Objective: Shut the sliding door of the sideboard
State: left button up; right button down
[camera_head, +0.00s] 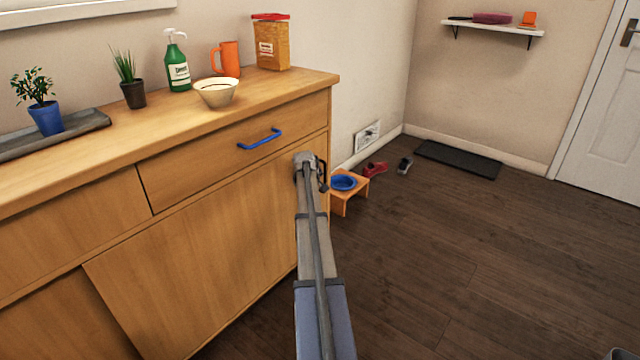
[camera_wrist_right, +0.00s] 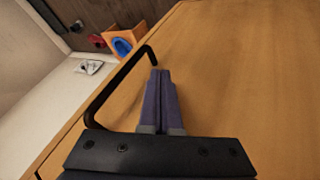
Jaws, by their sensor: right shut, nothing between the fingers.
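The wooden sideboard (camera_head: 110,185) stands on the left in the head view. Its front sliding door (camera_head: 205,240) covers the right part of the lower front. To the left of its edge a darker wooden surface (camera_head: 65,325) lies farther back; I cannot tell if it is another door. A black bar handle (camera_wrist_right: 118,85) stands out from the door near the sideboard's right end. My right gripper (camera_head: 308,160) is at that end; its shut, empty fingers (camera_wrist_right: 158,73) point at the door, beside the handle in the right wrist view. Contact cannot be told. My left gripper is out of view.
Above the door is a drawer with a blue handle (camera_head: 260,139). The top holds a bowl (camera_head: 217,93), a soap bottle (camera_head: 177,70), an orange mug (camera_head: 228,60) and plants. A small orange stool (camera_head: 349,190) with a blue bowl stands past the right end.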

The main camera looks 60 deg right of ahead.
jog(key=p+v, duration=0.8)
jog(key=v, duration=0.2)
jog(key=shift+a, duration=0.4)
